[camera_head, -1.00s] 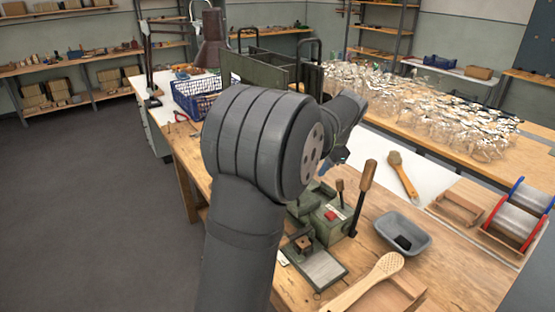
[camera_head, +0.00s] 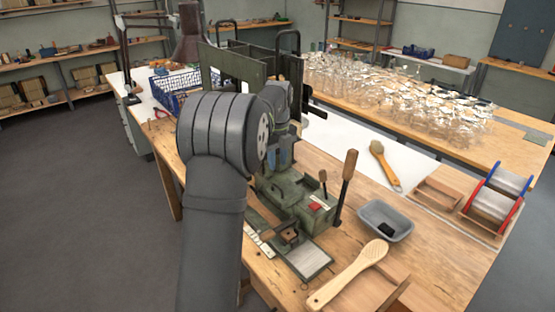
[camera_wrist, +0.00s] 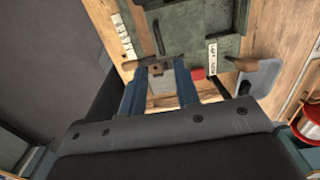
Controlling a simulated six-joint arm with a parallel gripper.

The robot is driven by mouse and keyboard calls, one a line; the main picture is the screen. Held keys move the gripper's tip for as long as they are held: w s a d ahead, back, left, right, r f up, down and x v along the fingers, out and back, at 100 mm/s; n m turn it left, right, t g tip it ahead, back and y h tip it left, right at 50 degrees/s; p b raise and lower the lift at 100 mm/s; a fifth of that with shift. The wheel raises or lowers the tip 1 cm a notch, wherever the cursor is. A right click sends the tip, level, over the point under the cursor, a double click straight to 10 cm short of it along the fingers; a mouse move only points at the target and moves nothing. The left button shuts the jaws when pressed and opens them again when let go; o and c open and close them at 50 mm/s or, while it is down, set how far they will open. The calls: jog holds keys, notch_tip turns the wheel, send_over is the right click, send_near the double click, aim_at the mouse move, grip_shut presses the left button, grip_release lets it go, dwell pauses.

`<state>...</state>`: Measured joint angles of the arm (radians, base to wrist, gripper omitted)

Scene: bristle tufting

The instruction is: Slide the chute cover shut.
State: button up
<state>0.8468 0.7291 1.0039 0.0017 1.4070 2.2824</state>
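A green bench machine (camera_head: 292,200) with a red button and wooden-handled levers stands on the bench; it also fills the upper part of the wrist view (camera_wrist: 202,30). I cannot tell for sure which of its parts is the chute cover. A dark slot and a small brownish fitting (camera_wrist: 150,67) show on it in the wrist view. My gripper (camera_wrist: 160,72) has two blue fingers, apart, with a gap between them near this fitting. Whether they touch it is unclear. In the head view my gripper (camera_head: 280,150) points down behind the machine, partly hidden by my arm.
A wooden brush body (camera_head: 350,272) and a grey tray (camera_head: 386,222) lie in front and right of the machine. Tall green panels (camera_head: 290,72) with black handles stand behind. A brush (camera_head: 384,165) lies on white sheet. Red-and-blue spools (camera_head: 495,198) are at the right.

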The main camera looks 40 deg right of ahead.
aim_at(278, 187)
jog(key=shift+f, duration=5.5)
grip_shut()
